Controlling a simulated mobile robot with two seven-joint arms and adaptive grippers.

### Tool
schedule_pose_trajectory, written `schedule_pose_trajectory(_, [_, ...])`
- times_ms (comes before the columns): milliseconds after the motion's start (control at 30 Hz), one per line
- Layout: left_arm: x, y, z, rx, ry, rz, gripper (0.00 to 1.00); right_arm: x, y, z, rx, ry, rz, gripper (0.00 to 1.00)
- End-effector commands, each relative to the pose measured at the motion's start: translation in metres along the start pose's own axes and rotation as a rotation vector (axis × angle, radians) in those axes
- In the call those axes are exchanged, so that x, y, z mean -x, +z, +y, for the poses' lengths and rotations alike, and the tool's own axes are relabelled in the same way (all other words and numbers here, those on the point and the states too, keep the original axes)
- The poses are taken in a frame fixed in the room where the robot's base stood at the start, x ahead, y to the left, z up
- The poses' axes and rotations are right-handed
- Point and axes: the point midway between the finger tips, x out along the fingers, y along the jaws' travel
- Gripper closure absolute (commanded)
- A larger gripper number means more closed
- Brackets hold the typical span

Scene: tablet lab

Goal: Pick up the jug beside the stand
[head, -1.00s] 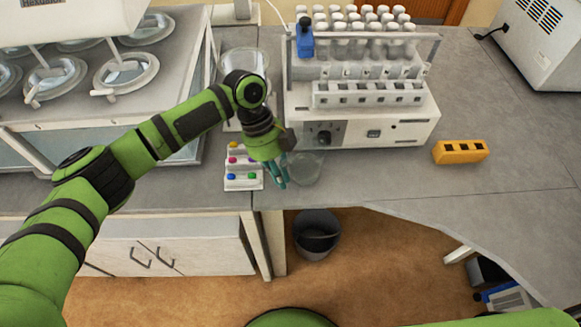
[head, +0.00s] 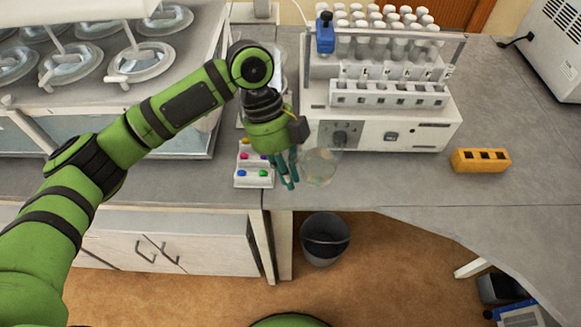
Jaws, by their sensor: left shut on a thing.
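The jug (head: 320,167) is a clear, see-through vessel in the head view, just in front of the stand's left end. It is faint against the grey bench, and I cannot tell whether its base touches the bench. The stand (head: 385,128) is a white unit with a knob on its front and rows of white-capped tubes above. My left gripper (head: 287,172) points down at the jug's left side, its teal fingers shut on the jug. The fingers' exact hold is hard to see. My right gripper is not in view.
A white block with coloured buttons (head: 254,172) lies just left of my left gripper. An orange rack (head: 481,160) sits at the right on the grey bench (head: 400,185). A dark bin (head: 325,240) stands on the floor below the bench edge.

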Motion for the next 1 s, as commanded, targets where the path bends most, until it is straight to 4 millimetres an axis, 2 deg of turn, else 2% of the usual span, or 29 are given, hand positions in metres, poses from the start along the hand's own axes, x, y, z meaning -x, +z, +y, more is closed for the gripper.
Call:
schedule_pose_trajectory(500, [0.016,-0.045,0.037,-0.003,-0.001,-0.002,1.00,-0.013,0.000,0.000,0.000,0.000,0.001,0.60])
schedule_pose_trajectory(1000, [0.023,-0.063,0.052,-0.001,0.000,0.000,1.00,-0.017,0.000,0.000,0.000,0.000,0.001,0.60])
